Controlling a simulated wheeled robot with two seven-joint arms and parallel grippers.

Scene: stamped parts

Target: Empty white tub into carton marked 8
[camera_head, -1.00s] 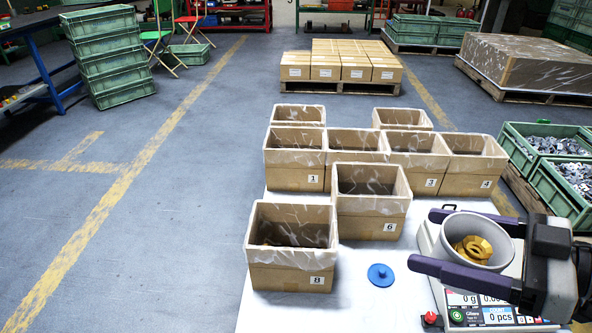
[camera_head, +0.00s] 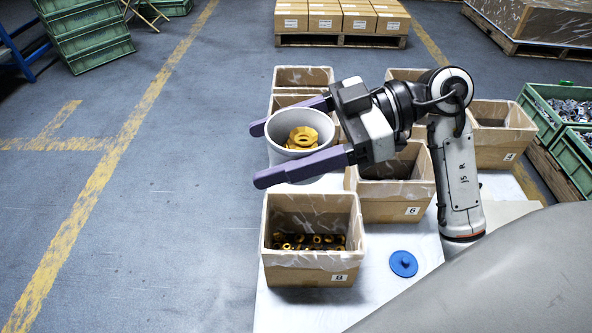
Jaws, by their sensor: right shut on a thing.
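My right gripper (camera_head: 292,149) is shut on the white tub (camera_head: 327,128), one purple finger on either side of it. The tub is upright and holds several brass-coloured parts (camera_head: 302,137). It is held in the air, behind the carton marked 8 in the picture. The carton marked 8 (camera_head: 312,260) stands open at the front left of the white table. Several brass and dark parts lie in its bottom. My left gripper is not in view.
The carton marked 6 (camera_head: 390,208) stands right of and behind carton 8. Other open cartons, partly hidden by my arm, stand behind, one marked 4 (camera_head: 504,149). A blue disc (camera_head: 403,263) lies right of carton 8. Green crates (camera_head: 546,118) with metal parts stand at the right.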

